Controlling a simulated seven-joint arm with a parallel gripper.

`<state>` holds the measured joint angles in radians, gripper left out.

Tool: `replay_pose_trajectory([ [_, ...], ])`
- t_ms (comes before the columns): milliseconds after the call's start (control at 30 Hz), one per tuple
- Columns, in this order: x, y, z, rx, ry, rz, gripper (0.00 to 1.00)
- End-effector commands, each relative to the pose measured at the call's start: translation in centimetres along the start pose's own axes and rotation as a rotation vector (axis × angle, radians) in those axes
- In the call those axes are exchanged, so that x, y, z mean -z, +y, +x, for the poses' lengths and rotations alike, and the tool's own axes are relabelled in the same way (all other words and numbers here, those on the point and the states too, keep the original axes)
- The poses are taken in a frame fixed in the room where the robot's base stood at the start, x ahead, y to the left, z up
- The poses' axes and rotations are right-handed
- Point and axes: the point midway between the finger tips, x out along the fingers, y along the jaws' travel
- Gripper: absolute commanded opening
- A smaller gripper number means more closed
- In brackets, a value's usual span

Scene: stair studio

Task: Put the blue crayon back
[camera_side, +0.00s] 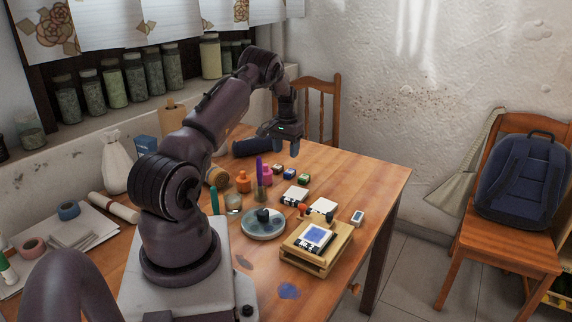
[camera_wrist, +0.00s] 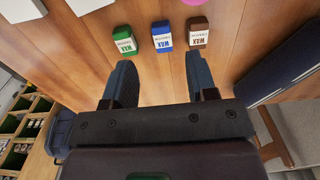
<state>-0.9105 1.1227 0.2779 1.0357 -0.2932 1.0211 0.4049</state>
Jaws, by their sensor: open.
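The blue crayon (camera_wrist: 162,37) is a short block with a white WAX label, lying on the wooden table in the wrist view. A green crayon (camera_wrist: 124,40) is to its left and a brown crayon (camera_wrist: 197,33) to its right, with gaps between them. My gripper (camera_wrist: 161,82) is open and empty, its two fingers spread wider than the blue crayon, which appears beyond the fingertips and between their lines. In the side view my gripper (camera_side: 286,146) hangs above the table's far part.
A dark blue roll (camera_side: 257,147) lies near my gripper. A pink bottle (camera_side: 267,175), an orange bottle (camera_side: 243,182), a round palette dish (camera_side: 264,226) and a wooden printing box (camera_side: 322,258) stand on the table. The table's right part is mostly clear.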

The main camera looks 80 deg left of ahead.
Motion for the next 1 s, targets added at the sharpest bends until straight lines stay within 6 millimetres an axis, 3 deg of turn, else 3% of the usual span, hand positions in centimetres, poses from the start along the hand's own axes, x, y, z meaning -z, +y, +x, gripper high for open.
replay_pose_trajectory([
  [100,0.0,0.0,-1.9,0.0,0.002,0.0,0.52],
  [233,0.0,0.1,-3.1,0.0,0.002,0.001,0.52],
  [333,0.1,1.3,-4.7,-0.003,0.014,0.013,0.52],
  [467,-0.3,6.0,-9.6,-0.016,0.062,0.057,0.52],
  [567,-2.2,11.2,-14.4,-0.036,0.108,0.116,0.52],
  [667,-5.2,16.3,-18.8,-0.058,0.155,0.186,0.52],
  [800,-11.2,22.3,-23.6,-0.092,0.216,0.294,0.52],
  [1000,-21.9,27.7,-27.7,-0.136,0.303,0.468,0.52],
])
